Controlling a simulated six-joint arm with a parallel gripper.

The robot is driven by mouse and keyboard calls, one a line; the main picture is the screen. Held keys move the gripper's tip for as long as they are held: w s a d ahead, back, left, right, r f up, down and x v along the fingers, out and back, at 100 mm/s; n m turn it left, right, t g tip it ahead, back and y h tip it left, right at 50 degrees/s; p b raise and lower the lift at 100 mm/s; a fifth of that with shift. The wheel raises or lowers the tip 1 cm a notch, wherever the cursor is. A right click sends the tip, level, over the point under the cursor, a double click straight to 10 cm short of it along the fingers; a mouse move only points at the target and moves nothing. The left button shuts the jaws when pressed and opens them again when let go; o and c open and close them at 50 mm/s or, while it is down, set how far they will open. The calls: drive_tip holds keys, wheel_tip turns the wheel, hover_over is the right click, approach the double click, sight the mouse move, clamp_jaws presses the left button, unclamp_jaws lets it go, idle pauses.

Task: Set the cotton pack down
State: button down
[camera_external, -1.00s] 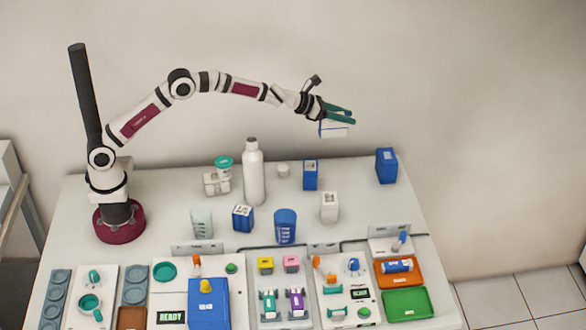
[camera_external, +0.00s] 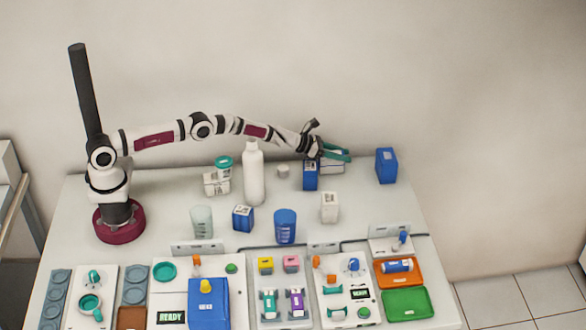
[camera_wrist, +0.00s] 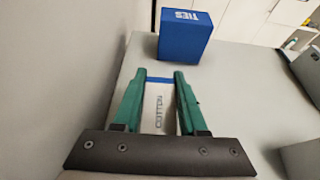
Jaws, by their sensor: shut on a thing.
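The cotton pack (camera_wrist: 159,110) is a white box with a blue band and the word COTTON, seen between the green fingers in the wrist view. In the external view the cotton pack (camera_external: 333,167) shows just below the fingers, partly hidden by them, near the back edge of the table. My gripper (camera_external: 347,155) is shut on it; in the wrist view the fingers of my gripper (camera_wrist: 163,77) lie along its two sides. I cannot tell whether its underside touches the table.
A blue box marked TIES (camera_wrist: 184,35) stands beyond the fingers; it is the blue box (camera_external: 386,166) to the right. Another blue box (camera_external: 310,176) stands close to the left of the pack. A white bottle (camera_external: 253,174) is farther left. Table between pack and TIES box is clear.

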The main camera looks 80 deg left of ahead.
drive_tip(key=shift+f, duration=0.1)
drive_tip(key=shift+c, duration=2.3)
unclamp_jaws()
